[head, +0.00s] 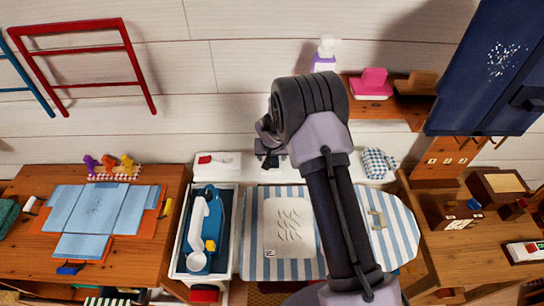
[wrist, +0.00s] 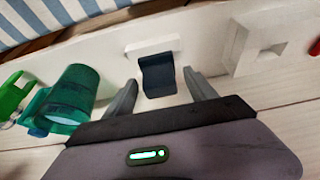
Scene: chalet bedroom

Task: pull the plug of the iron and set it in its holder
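In the wrist view a dark plug (wrist: 157,75) sits at a white block (wrist: 150,46) on the white ledge. My gripper (wrist: 160,78) is open, with one finger on each side of the plug and a visible gap on both sides. In the head view my gripper (head: 269,153) is at the wall behind the striped board, and my arm hides much of that spot. A second white block with a square recess (wrist: 243,50) stands to the right in the wrist view; it may be the holder. A blue body with a white handle (head: 198,230), possibly the iron, lies left of the board.
A green cup (wrist: 72,95) stands close to the left finger in the wrist view. The striped ironing board (head: 252,262) carries a pale cloth (head: 289,222). A purple-and-white bottle (head: 325,55) stands on the shelf. Wooden tables (head: 165,262) flank the board.

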